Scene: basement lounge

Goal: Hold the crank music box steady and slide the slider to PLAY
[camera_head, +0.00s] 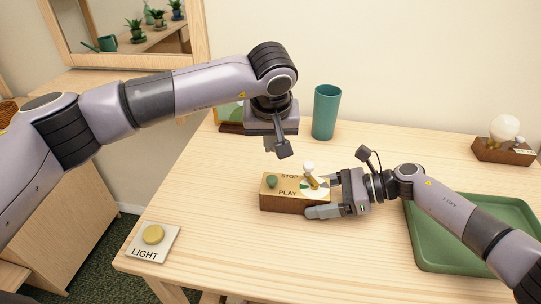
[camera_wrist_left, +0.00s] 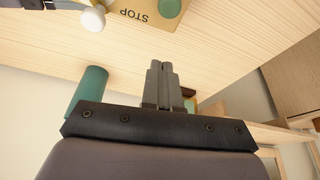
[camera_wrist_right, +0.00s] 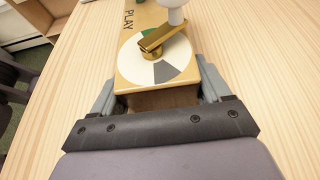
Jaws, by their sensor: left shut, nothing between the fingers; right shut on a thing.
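The crank music box (camera_head: 283,202) is a wooden block on the table, with STOP and PLAY printed on top. A brass crank with a white knob (camera_head: 309,167) stands at the right end, over a white, green and grey disc (camera_wrist_right: 158,60). My right gripper (camera_head: 322,197) is shut on the box's right end, fingers on its two long sides. My left gripper (camera_head: 270,150) is shut and empty, above the table behind the box.
A teal cup (camera_head: 326,112) stands behind the box, near my left gripper. A green tray (camera_head: 425,250) lies at the right, under my right arm. A LIGHT button (camera_head: 153,240) is at the front left. A bulb on a wooden base (camera_head: 503,145) stands at the back right.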

